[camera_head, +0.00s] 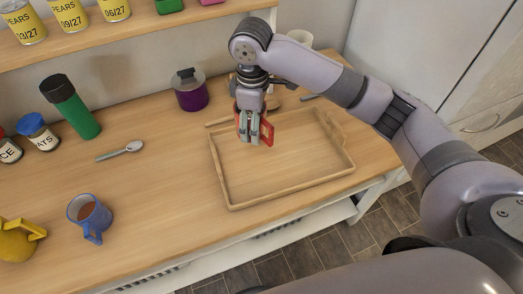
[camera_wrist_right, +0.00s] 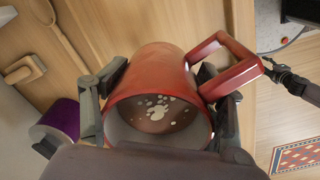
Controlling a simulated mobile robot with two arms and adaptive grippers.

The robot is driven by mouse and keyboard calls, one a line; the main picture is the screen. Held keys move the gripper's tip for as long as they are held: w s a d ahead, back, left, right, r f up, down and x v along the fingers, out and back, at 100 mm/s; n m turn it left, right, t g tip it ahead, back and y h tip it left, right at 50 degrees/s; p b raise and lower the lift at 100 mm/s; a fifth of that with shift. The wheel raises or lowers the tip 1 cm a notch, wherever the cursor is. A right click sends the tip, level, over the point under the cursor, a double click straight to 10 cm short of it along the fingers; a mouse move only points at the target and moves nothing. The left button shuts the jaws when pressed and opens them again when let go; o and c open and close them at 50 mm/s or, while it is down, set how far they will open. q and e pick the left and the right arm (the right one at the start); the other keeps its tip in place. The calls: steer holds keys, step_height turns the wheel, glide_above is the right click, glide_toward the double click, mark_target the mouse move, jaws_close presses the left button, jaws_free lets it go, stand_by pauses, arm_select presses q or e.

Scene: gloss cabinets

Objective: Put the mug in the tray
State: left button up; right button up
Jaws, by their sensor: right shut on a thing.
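My right gripper (camera_head: 256,136) is shut on a red mug (camera_head: 267,129), its fingers on either side of the body. In the right wrist view the mug (camera_wrist_right: 155,75) shows its handle (camera_wrist_right: 235,65) to the right and a brown inside with pale spots. The wooden tray (camera_head: 237,204), shallow and rimmed, lies on the counter. In the head view the mug appears over the back middle of the tray; whether it touches the tray floor I cannot tell. My gripper hides much of the mug there.
A blue mug (camera_head: 92,216) with brown contents and a yellow vessel (camera_head: 17,241) stand at the left. A spoon (camera_head: 121,151), green bottle (camera_head: 72,107) and purple jar (camera_head: 190,91) are nearby. A shelf (camera_head: 140,27) with cans hangs above.

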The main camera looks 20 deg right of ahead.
step_height(320, 180, down, 8)
steer(key=shift+d, duration=0.1)
step_height(320, 180, down, 5)
steer(key=shift+f, duration=0.1)
arm_select(q)
steer(key=shift+d+r, duration=0.15)
steer(key=shift+d, duration=0.3)
arm_select(e)
steer(key=o, duration=1.7)
steer(key=shift+f, duration=0.1)
arm_select(q)
steer(key=shift+a, duration=0.15)
arm_select(e)
steer(key=shift+o, duration=0.2)
